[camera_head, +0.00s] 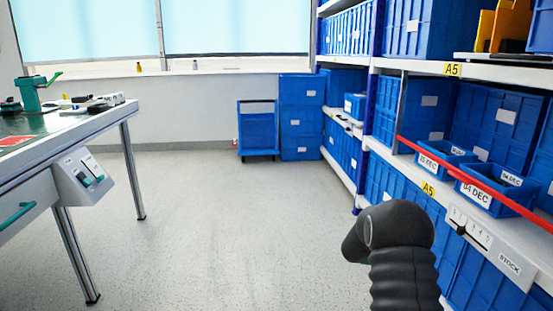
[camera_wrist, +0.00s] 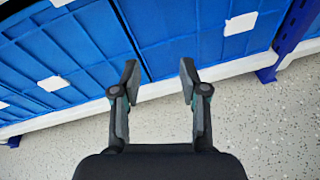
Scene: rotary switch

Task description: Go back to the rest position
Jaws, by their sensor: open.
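My gripper (camera_wrist: 158,82) shows in the wrist view with its two fingers apart and nothing between them. Beyond the fingers are the blue crates (camera_wrist: 85,50) on the low shelf; the distance to them is hard to tell. In the head view my dark arm rises at the lower right, in front of the shelving, and the fingers are hidden there. A switch panel (camera_head: 468,229) with a dark knob sits on the shelf edge, right of my arm.
The shelving (camera_head: 410,162) with blue crates fills the right side, with a red bar (camera_head: 480,183) across it. The workbench (camera_head: 60,135) stands at left. A blue cart (camera_head: 258,132) and stacked crates (camera_head: 301,118) stand at the back wall. The floor (camera_head: 215,215) between is clear.

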